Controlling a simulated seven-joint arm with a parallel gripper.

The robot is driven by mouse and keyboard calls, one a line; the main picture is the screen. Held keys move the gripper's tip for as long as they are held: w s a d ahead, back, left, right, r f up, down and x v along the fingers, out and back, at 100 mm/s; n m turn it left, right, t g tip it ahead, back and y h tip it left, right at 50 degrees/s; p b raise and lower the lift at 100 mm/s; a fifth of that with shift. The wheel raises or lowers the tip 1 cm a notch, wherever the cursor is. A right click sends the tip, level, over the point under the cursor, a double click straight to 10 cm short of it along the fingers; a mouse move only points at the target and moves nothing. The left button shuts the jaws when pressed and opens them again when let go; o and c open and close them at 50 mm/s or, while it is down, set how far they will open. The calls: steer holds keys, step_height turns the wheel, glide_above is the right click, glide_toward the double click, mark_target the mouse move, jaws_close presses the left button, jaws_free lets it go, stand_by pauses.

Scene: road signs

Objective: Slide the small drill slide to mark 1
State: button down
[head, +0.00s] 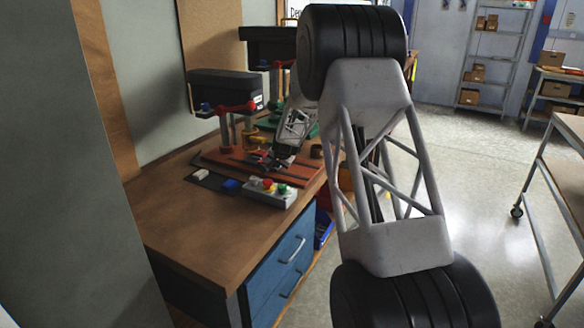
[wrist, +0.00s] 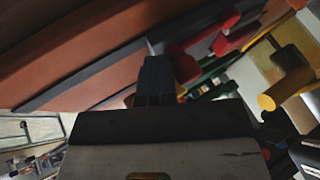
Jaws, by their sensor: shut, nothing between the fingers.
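A drill press with a black head (head: 226,90) stands on an orange-red slotted base (head: 225,158) on the wooden workbench. My gripper (head: 268,163) is low over this base, beside the drill's column. In the wrist view my gripper's dark fingers (wrist: 156,75) are together and empty. They are near a dark grey strip on the orange base (wrist: 75,65); I cannot tell whether they touch it. Red handle parts (wrist: 205,45) are just to their right. I cannot make out the small slide or mark 1 clearly; small parts by the gripper are partly hidden.
A grey control box (head: 270,192) with red and green buttons sits at the base's front. A second black-headed machine (head: 270,45) stands behind. The bench's front (head: 190,230) is clear.

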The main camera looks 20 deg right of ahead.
steer(key=shift+w+a, duration=1)
steer(key=shift+s+d, duration=0.1)
steer(key=shift+s+d, duration=0.65)
steer(key=shift+s, duration=0.15)
steer(key=shift+s+d, duration=0.6)
steer(key=shift+s, duration=0.1)
steer(key=v, duration=1)
steer(key=shift+a, duration=0.1)
steer(key=shift+r, duration=0.1)
